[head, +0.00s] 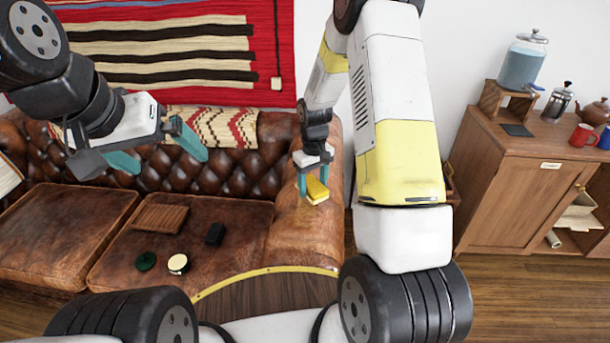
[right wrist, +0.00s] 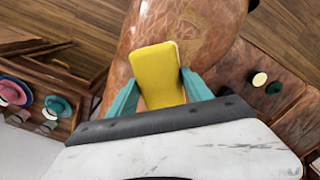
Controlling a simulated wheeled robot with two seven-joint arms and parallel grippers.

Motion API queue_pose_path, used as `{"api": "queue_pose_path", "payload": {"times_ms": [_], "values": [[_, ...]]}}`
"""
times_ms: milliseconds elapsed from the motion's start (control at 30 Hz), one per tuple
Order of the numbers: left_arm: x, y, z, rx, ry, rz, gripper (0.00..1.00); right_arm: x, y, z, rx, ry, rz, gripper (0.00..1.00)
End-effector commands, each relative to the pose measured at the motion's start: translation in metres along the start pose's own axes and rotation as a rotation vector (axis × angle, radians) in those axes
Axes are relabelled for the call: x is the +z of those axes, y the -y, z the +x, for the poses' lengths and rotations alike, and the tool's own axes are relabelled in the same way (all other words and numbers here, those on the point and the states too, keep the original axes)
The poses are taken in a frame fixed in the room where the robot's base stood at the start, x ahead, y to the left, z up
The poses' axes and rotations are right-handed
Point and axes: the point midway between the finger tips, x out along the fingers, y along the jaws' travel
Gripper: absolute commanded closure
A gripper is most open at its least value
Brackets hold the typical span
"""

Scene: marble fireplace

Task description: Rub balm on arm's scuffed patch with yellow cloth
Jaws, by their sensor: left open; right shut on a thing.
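My right gripper (head: 313,184) is shut on a folded yellow cloth (head: 318,191), over the brown leather sofa arm (head: 305,238). The right wrist view shows the yellow cloth (right wrist: 157,72) between the teal fingers, with the arm's pale, cracked scuffed patch (right wrist: 196,30) beside and beyond it. I cannot tell whether the cloth touches the leather. An open balm tin (head: 178,263) with pale contents sits on the seat cushion, next to a dark green lid (head: 146,261). My left gripper (head: 170,162) is open and empty, in front of the sofa back.
A wooden cabinet (head: 520,190) stands at the right, with a water dispenser, mugs and pots. Wooden floor lies between sofa and cabinet.

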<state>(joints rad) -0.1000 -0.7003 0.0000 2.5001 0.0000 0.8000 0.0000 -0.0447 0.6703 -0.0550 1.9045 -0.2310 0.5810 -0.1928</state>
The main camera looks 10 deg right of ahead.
Motion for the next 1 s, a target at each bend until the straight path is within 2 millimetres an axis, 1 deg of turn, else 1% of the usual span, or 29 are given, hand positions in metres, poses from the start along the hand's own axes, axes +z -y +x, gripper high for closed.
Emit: {"api": "queue_pose_path", "payload": {"times_ms": [300,433,600,1000], "values": [[0.000,0.000,0.000,0.000,0.000,0.000,0.01,-0.002,0.003,-0.030,0.001,-0.002,0.001,0.74],[0.000,0.000,0.000,0.000,0.000,0.000,0.01,-0.002,0.004,-0.039,0.000,-0.002,0.001,0.74],[0.000,0.000,0.000,0.000,0.000,0.000,0.01,-0.002,0.005,-0.043,0.000,-0.001,0.001,0.74],[0.000,0.000,0.000,0.000,0.000,0.000,0.01,-0.001,0.005,-0.042,0.000,-0.001,0.001,0.74]]}}
